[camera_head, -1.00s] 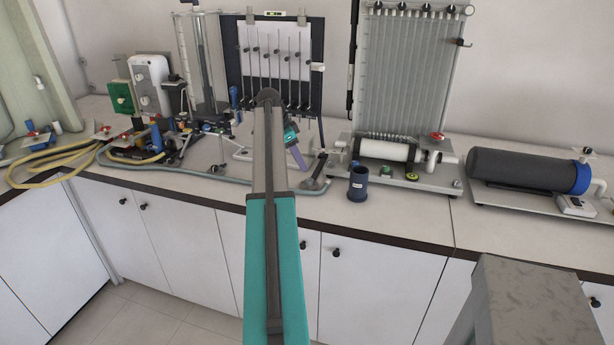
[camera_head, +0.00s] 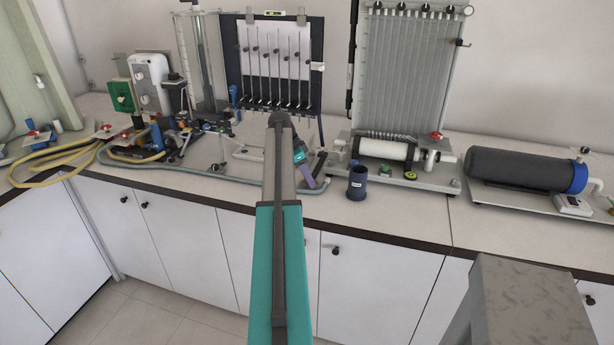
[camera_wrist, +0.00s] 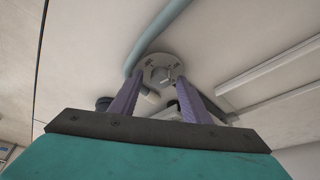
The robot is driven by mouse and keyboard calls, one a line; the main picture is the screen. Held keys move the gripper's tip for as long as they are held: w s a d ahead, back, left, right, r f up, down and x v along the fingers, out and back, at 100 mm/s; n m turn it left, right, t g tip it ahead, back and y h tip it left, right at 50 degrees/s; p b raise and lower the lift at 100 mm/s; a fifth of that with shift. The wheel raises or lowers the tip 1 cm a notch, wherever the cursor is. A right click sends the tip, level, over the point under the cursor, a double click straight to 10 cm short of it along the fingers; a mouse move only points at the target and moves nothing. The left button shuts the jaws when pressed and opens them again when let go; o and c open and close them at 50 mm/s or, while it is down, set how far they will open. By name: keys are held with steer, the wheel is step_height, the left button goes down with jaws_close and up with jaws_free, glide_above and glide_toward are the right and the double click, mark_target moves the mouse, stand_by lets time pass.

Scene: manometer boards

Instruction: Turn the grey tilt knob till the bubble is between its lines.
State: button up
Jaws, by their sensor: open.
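A round grey knob-like piece (camera_wrist: 163,68), with small marks on its face and a boss in its middle, shows in the wrist view beyond my fingertips. It looks like the tilt knob; in the head view I cannot make it out behind my arm. My gripper (camera_wrist: 160,84) is open, its two purple fingers either side of the boss in the picture; I cannot tell whether they touch. In the head view my gripper (camera_head: 307,177) is low in front of the black manometer board (camera_head: 317,85). A small yellow-green level (camera_head: 275,13) sits on the board's top; its bubble is too small to read.
A dark blue cup (camera_head: 357,183) stands right of my gripper. A grey hose (camera_head: 190,169) runs along the bench and shows in the wrist view (camera_wrist: 155,30). A tall grey tube panel (camera_head: 405,80) and a dark cylinder (camera_head: 520,168) stand further right.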

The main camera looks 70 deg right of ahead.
steer(key=c, duration=1)
steer(key=shift+c, duration=0.2)
steer(key=shift+s+a+f+n, duration=0.1)
steer(key=shift+n, duration=0.3)
